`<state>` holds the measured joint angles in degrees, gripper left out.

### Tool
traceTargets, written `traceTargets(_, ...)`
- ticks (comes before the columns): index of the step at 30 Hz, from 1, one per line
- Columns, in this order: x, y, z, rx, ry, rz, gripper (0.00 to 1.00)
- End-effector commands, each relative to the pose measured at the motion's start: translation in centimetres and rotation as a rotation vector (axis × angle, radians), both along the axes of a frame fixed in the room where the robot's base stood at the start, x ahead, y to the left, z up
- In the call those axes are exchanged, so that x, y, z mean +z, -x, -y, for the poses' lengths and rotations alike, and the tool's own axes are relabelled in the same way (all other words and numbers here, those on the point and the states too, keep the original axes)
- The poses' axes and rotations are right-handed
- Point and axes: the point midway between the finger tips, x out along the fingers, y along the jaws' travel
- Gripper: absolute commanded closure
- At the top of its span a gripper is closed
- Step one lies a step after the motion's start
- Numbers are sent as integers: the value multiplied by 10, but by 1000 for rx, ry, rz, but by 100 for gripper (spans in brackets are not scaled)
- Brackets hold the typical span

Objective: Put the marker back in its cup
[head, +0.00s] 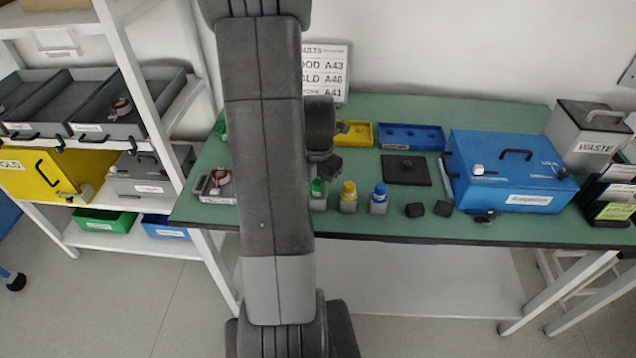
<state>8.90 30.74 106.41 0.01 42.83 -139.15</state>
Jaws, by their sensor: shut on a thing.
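My gripper (325,166) is over the left part of the green table (480,117), pointing down just behind a green-capped bottle (317,196). It is small and dark in the head view and partly covered by my own arm. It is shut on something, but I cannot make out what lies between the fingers. I cannot make out a marker or its cup anywhere in view; my arm hides a strip of the table.
Yellow-capped (348,198) and blue-capped (378,199) bottles stand right of the gripper. Behind are a yellow tray (354,141) and a blue tray (410,148). Shelves (150,100) are left.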

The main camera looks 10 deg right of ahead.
Motion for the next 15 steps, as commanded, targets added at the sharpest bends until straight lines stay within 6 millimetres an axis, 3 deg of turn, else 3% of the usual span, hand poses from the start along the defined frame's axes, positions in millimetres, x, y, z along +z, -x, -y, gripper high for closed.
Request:
traceTargets(1, -1, 0, 0, 0, 0, 0, 70)
traceTargets(4, 0, 0, 0, 0, 0, 0, 52)
traceTargets(15, 5, 0, 0, 0, 0, 0, 52)
